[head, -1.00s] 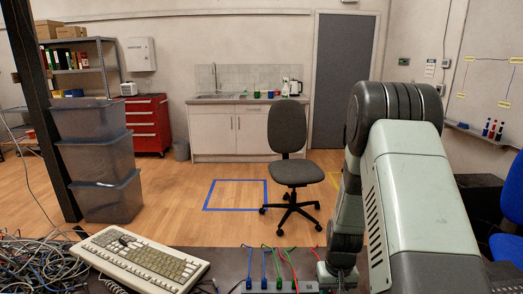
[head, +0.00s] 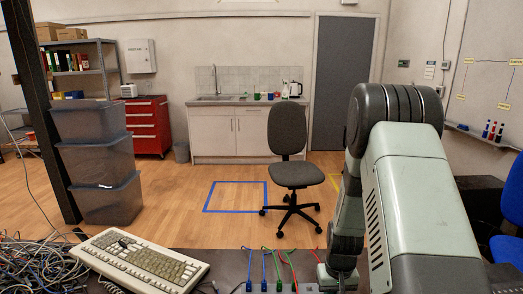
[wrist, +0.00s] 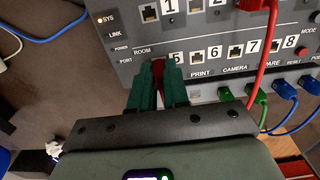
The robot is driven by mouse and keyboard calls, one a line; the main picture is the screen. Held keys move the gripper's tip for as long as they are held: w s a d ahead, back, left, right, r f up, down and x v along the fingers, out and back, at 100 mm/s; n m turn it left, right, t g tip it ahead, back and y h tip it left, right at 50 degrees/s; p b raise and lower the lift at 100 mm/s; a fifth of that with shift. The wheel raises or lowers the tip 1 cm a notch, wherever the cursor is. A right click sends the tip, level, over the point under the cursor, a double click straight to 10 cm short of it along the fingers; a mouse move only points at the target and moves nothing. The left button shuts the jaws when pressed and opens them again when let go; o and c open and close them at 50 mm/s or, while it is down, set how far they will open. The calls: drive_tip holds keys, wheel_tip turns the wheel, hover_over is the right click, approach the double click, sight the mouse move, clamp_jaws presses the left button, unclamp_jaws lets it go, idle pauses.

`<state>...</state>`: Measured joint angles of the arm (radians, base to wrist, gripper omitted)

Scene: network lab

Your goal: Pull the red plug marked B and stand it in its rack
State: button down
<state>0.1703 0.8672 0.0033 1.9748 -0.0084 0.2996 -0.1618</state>
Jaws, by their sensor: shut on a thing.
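In the wrist view, my gripper (wrist: 158,88) has its green fingers closed on a red plug (wrist: 158,68) at the front of the grey unit (wrist: 200,55), left of the number 5. Whether the plug is seated in a port or clear of it is hidden by the fingers. No letter B shows on it. A second red plug with a red cable (wrist: 263,60) is at the upper row, to the right. The rack for the plug cannot be made out. In the head view, the fingertips are out of sight.
Close right of my gripper are a green plug (wrist: 252,92) and blue plugs (wrist: 283,90) with cables. In the head view, a keyboard (head: 140,262) and a tangle of cables (head: 40,265) lie left on the dark bench (head: 230,262).

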drive_tip(key=shift+r, duration=0.15)
drive_tip(key=shift+r, duration=2.05)
drive_tip(key=c, duration=1.8)
unclamp_jaws()
clamp_jaws()
drive_tip(key=w+a, duration=0.4)
drive_tip(key=w, duration=0.3)
hover_over(309, 291)
drive_tip(key=shift+s+f, duration=0.1)
drive_tip(key=shift+f, duration=1.95)
